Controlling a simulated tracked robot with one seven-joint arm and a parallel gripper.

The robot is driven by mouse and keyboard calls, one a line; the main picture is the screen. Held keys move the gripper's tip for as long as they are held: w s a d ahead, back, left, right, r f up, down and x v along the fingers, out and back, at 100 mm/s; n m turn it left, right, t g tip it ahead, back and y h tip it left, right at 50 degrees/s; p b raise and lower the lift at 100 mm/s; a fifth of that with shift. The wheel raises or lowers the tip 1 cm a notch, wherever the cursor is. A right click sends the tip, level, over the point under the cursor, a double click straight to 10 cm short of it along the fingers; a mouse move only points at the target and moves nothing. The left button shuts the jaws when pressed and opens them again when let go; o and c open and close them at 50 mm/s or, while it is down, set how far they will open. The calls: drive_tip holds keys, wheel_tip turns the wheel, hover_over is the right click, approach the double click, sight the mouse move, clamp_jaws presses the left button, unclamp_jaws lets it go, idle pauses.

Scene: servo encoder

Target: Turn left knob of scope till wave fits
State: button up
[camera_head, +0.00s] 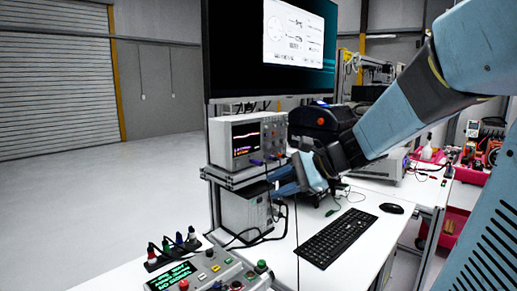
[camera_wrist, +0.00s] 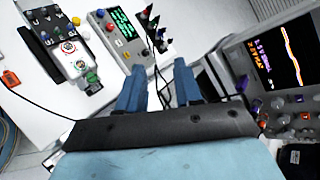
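The oscilloscope (camera_head: 216,143) stands on a shelf of the bench, its lit screen facing left of my arm. In the head view my gripper (camera_head: 275,180) is below and right of the scope's front.
A control box (camera_head: 205,270) with coloured buttons and plugs is in front; it also shows in the wrist view (camera_wrist: 122,38). A keyboard (camera_head: 336,238) and mouse (camera_head: 391,208) lie on the white bench. A large monitor (camera_head: 235,55) hangs above the scope. Cables hang near my gripper.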

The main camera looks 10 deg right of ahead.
drive_tip(key=w+d+r+m+t+y, duration=0.15)
drive_tip(key=w+d+m+t, duration=0.25)
drive_tip(key=w+d+m, duration=0.4)
drive_tip(key=m+t+h, duration=0.2)
drive_tip(key=m+t, duration=0.3)
approach(269, 146)
drive_tip(key=x, duration=0.8)
drive_tip(key=shift+w+a, duration=0.1)
drive_tip(key=shift+w, duration=0.1)
clamp_jaws()
